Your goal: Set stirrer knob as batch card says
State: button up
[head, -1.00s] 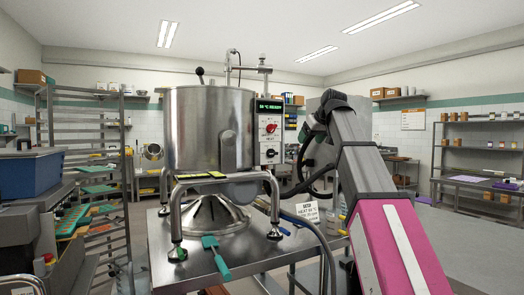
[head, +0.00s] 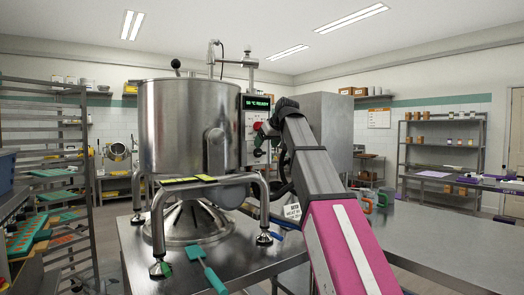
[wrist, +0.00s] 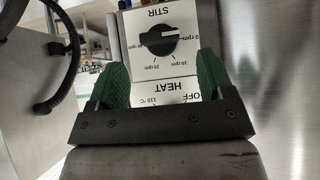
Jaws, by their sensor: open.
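The stirrer knob (wrist: 157,43) is black and round on a white plate marked STIR, upside down in the wrist view. Its white pointer mark points right, toward the 0 rpm label; 10 rpm and 20 rpm labels are below. My gripper (wrist: 162,62) is open, its two green fingers on either side of the plate's lower part, the knob between and beyond them; I see no contact.
The steel kettle (head: 190,125) stands on legs on a steel table (head: 215,262), with a lit display (head: 257,103) at its right. In the wrist view the HEAT plate (wrist: 170,91) lies just below the STIR plate. A green spatula (head: 209,270) lies on the table.

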aim_at(260, 153)
jog(key=shift+x, duration=2.1)
jog(key=c, duration=0.9)
